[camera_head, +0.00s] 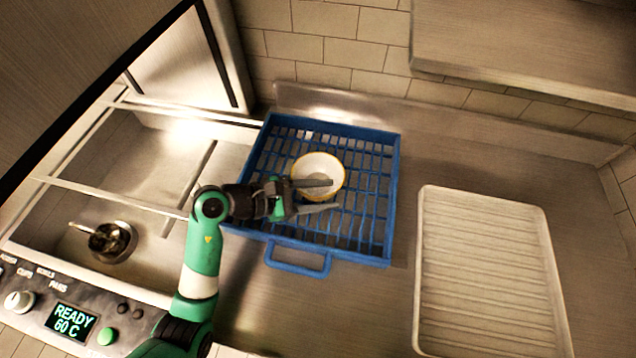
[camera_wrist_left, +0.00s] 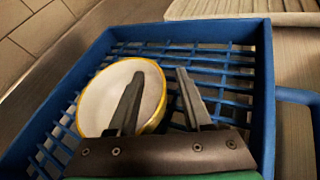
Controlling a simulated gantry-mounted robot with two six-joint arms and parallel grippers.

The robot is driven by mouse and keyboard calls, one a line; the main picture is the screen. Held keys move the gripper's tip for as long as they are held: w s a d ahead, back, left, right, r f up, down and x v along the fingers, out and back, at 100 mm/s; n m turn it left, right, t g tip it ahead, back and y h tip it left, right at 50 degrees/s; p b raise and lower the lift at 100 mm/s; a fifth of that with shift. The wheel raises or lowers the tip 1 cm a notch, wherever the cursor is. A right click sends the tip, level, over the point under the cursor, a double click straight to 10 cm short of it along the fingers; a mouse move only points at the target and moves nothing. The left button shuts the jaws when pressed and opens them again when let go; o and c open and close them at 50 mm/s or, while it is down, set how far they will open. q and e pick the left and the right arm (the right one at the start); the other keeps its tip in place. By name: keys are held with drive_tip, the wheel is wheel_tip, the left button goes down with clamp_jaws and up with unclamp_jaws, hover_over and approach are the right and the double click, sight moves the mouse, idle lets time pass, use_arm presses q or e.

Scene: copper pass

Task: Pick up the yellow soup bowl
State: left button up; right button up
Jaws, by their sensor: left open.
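The yellow soup bowl (camera_head: 308,165) sits in a blue dish rack, its pale inside and yellow rim showing. It also shows in the left wrist view (camera_wrist_left: 95,98), left of centre, partly covered by one finger. My left gripper (camera_head: 328,194) is open over the rack at the bowl's near side. In the left wrist view, one finger of the gripper (camera_wrist_left: 158,92) overlaps the bowl's inside and the other is outside its right edge. I cannot tell whether either finger touches the bowl. My right gripper is not in view.
The blue rack (camera_head: 393,215) has raised walls and a front handle. A white ribbed tray (camera_head: 480,265) lies to the right, with bare metal counter between. At left are a sink basin with a drain (camera_head: 112,242) and a control panel (camera_head: 70,318). A shelf (camera_head: 530,50) overhangs at the back right.

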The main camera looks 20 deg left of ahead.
use_arm(q)
clamp_jaws()
idle(1.4)
